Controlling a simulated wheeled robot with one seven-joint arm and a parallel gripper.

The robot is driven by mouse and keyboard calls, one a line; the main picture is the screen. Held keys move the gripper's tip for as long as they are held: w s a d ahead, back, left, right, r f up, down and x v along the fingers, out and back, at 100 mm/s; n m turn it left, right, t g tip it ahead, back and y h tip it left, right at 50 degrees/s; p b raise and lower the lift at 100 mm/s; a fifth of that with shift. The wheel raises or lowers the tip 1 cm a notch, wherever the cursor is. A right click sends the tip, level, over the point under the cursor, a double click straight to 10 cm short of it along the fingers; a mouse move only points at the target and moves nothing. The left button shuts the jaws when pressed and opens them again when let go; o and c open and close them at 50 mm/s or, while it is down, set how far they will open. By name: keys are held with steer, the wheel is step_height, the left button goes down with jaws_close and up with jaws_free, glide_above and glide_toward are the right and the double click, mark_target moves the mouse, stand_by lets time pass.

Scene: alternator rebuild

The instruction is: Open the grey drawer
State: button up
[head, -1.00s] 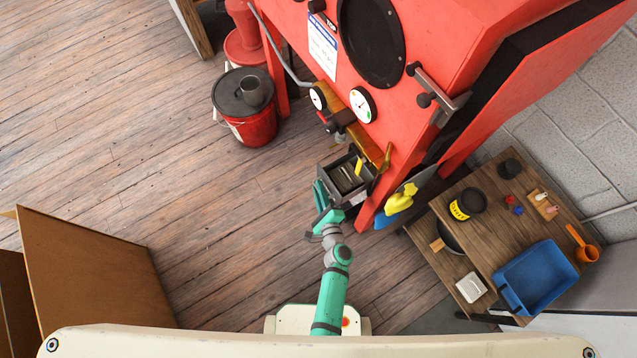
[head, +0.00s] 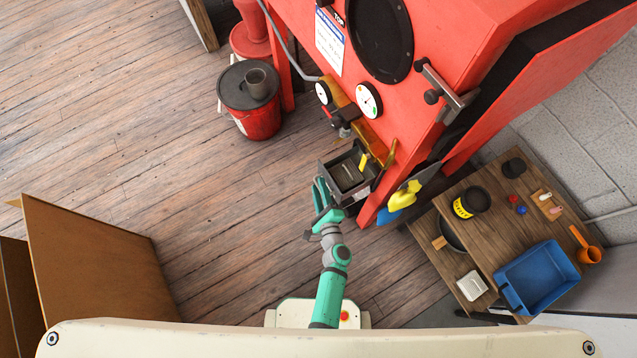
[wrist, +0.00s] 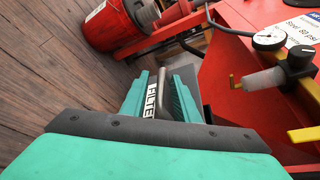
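The grey drawer (head: 340,196) sticks out, open at the top, from the lower front of the red cabinet (head: 440,60) in the head view. A dark, ridged interior shows in it. My gripper (head: 321,193), with green fingers, is at the drawer's outer front. In the wrist view, my gripper (wrist: 158,90) has its fingers on either side of a metal bar handle (wrist: 161,80), and it appears shut on it. A label reading roughly "FILTER" (wrist: 150,101) shows between the fingers. The exact finger contact is partly hidden.
A red bucket (head: 262,122) with a dark lid stands on the floor to the left. A wooden table (head: 480,225) with a blue tub (head: 540,275) is at right. A brown box (head: 95,265) stands at left; the floor between is clear.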

steer(key=v, duration=1)
steer(key=shift+s+a, duration=0.1)
steer(key=shift+s, duration=0.05)
steer(key=s+r+n+g+h, duration=0.3)
steer(key=s+r+n, duration=0.1)
steer(key=s+n, duration=0.75)
steer(key=s+a+r+n+t, duration=0.1)
steer(key=r+n, duration=0.4)
steer(key=r, duration=0.6)
steer(key=s+a+r+n+t, duration=0.1)
steer(key=s+r+n, duration=0.3)
steer(key=r, duration=0.8)
steer(key=shift+r+n+t+h, duration=0.3)
steer(key=shift+n+t+h, duration=0.1)
steer(key=shift+n+t, duration=0.3)
steer(key=shift+w, duration=0.1)
